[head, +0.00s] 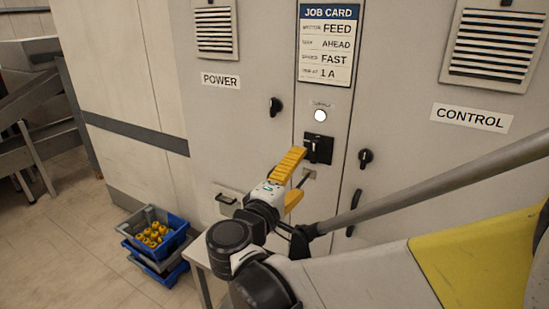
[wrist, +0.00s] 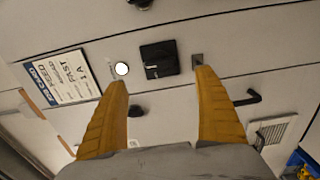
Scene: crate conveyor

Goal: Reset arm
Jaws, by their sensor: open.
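My gripper (head: 299,172) is in front of the grey cabinet, its two yellow fingers spread apart and nothing between them. In the wrist view my gripper (wrist: 161,80) is also open and empty, fingers pointing at the cabinet front. A black switch (head: 318,148) sits just beyond the upper fingertip in the head view. In the wrist view the switch (wrist: 158,58) lies between and beyond the fingertips. I cannot tell whether a finger touches the panel. A lit white lamp (head: 320,115) is above the switch.
A job card (head: 328,45) reads FEED, AHEAD, FAST, 1 A. Black knobs (head: 275,107) and (head: 366,157) flank the switch on the cabinet doors. Stacked blue and grey crates (head: 160,262) with yellow parts stand on the floor at left. Open floor lies left of them.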

